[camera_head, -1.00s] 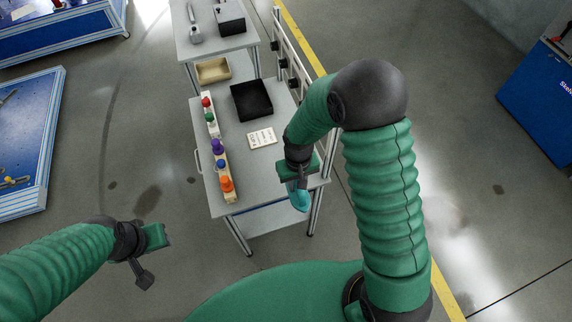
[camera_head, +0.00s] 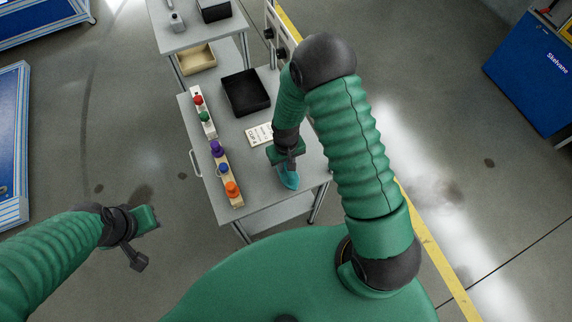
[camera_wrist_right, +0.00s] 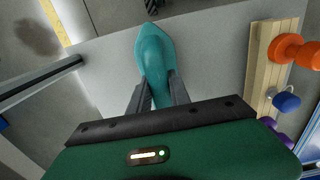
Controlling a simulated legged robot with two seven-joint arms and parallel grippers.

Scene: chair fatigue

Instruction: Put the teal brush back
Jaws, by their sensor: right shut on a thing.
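The teal brush (camera_head: 288,180) is in my right gripper (camera_head: 285,162), at the near right part of the grey workbench top (camera_head: 243,133). In the right wrist view the brush (camera_wrist_right: 155,55) points away between the two dark fingers (camera_wrist_right: 158,92), which are shut on it. I cannot tell whether the brush touches the bench top. My left gripper (camera_head: 143,240) is off to the left over the floor, away from the bench. Its fingers look spread and nothing shows between them.
Wooden racks with coloured knobs, such as the orange one (camera_head: 232,189), line the bench's left edge. A black tray (camera_head: 246,92), a white card (camera_head: 259,135) and a beige bin (camera_head: 196,59) are farther back. Bare bench top lies between the racks and my right gripper.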

